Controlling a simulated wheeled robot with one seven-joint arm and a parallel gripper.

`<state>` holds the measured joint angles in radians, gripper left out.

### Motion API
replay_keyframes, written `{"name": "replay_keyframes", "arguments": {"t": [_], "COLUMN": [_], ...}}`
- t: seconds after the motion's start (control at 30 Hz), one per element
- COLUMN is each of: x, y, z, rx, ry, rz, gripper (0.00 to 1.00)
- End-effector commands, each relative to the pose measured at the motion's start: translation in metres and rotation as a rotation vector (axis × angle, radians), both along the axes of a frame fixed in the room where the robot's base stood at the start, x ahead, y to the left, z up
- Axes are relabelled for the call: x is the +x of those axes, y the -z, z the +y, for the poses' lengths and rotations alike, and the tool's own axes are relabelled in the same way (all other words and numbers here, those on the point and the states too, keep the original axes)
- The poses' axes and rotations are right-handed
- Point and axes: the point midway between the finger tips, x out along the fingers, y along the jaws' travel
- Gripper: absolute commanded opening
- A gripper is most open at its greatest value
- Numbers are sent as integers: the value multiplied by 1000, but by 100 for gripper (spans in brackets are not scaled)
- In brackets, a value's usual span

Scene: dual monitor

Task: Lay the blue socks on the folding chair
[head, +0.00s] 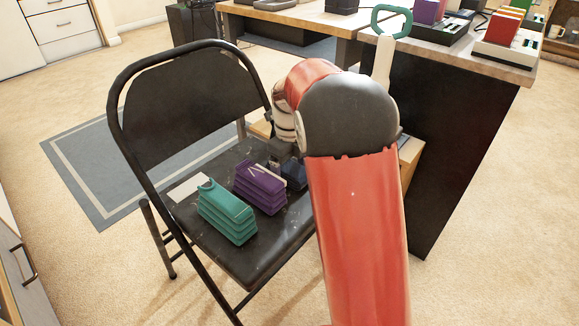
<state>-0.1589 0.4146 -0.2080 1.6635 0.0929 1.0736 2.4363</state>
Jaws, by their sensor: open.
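The black folding chair (182,97) stands open at the left centre of the head view, its seat partly behind my red arm. A small dark blue bundle (294,173), which looks like the blue socks, is at the right part of the seat, beside a purple bundle. My gripper (281,161) is low over the seat at that dark blue bundle. It is open, but its fingertips are mostly hidden by my arm and the bundles. I cannot tell whether the fingers touch the dark bundle.
The purple ridged bundle (260,188) and a teal ridged bundle (226,212) lie on the seat, near a flat white piece (188,187). A desk with a black side panel (447,140) stands at right. A grey rug (92,168) lies behind the chair.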

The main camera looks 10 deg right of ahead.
Motion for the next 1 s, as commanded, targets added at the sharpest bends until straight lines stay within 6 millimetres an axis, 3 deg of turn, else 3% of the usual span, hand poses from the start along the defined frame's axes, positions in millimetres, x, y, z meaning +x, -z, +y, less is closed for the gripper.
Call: {"name": "replay_keyframes", "arguments": {"t": [0.17,0.6,0.87,1.0], "x": [0,1,0,-17], "y": [-7,-94,-122,-136], "z": [0,0,0,-2], "rx": [0,0,0,12], "ry": [0,0,-6,-133], "rz": [-1,-4,-2,-30], "gripper": [81,81,81,81]}}
